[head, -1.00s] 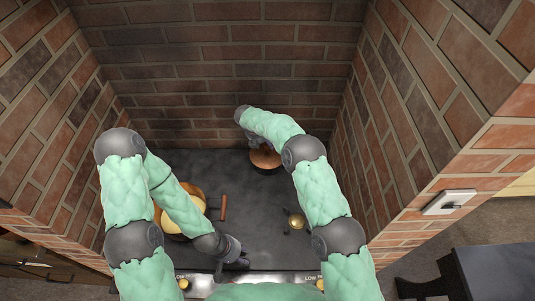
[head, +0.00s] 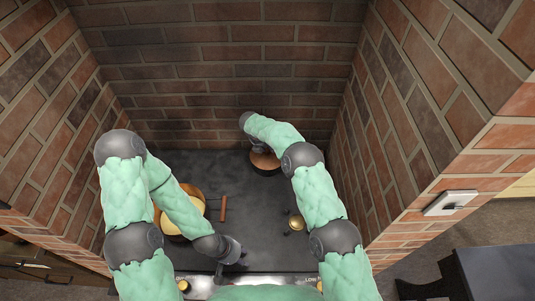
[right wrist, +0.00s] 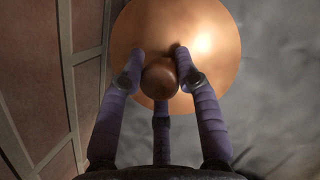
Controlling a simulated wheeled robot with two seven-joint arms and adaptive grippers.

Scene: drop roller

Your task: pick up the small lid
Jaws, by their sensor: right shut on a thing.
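A round copper lid (head: 264,164) with a brown knob is at the back of the dark stovetop, near the brick wall. In the right wrist view the lid (right wrist: 205,45) is seen from above. My right gripper (right wrist: 158,62) has its fingers closed around the knob (right wrist: 160,78). In the head view this gripper is partly hidden by my right arm. I cannot tell whether the lid touches the surface below it. My left gripper (head: 227,262) is at the front edge of the stovetop, away from the lid, and its fingers are too small to judge.
A copper pan (head: 193,195) with a brown handle (head: 222,209) stands at the left, partly behind my left arm. A small brass object (head: 296,223) is on the right of the stovetop (head: 255,205). Brick walls close in the back and both sides.

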